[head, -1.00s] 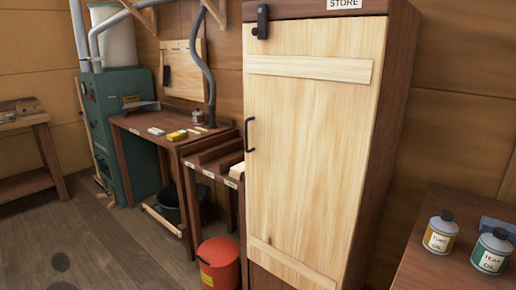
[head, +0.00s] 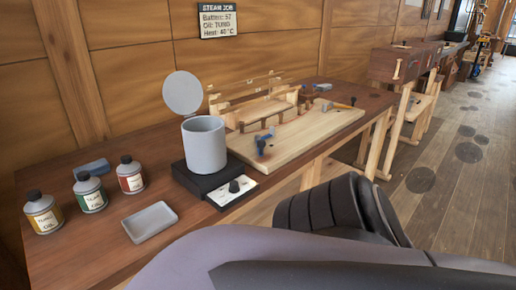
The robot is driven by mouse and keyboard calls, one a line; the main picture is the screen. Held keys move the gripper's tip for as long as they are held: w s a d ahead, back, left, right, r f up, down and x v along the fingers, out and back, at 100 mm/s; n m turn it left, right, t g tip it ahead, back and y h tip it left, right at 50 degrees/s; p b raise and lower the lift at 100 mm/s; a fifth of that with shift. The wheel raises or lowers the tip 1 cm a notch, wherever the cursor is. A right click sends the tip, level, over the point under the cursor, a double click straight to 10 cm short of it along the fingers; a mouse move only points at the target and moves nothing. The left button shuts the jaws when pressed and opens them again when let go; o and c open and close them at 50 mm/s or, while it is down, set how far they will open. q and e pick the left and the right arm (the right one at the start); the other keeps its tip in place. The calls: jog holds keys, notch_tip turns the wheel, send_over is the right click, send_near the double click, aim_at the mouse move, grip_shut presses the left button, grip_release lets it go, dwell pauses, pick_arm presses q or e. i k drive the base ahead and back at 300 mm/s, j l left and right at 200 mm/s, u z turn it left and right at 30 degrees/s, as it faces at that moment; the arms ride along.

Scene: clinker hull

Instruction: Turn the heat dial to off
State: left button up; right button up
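The heat dial (head: 234,187) is a small black knob on a pale panel at the front of a black heater (head: 190,181). The panel's markings are too small to read, so I cannot tell the dial's setting. A grey pot (head: 204,146) stands on the heater, with a round grey lid (head: 182,93) raised behind it. Grey and black parts of my own arm fill the lower right foreground, in front of the bench edge. Neither gripper's fingers show.
Three oil tins (head: 89,191) and a grey tray (head: 150,222) stand left of the heater. A wooden board (head: 310,128) with blue clamps lies to the right. A STEAM JOB sign (head: 218,20) hangs above. Open floor lies at far right.

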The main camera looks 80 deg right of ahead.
aim_at(234, 188)
jog(key=z, duration=2.2)
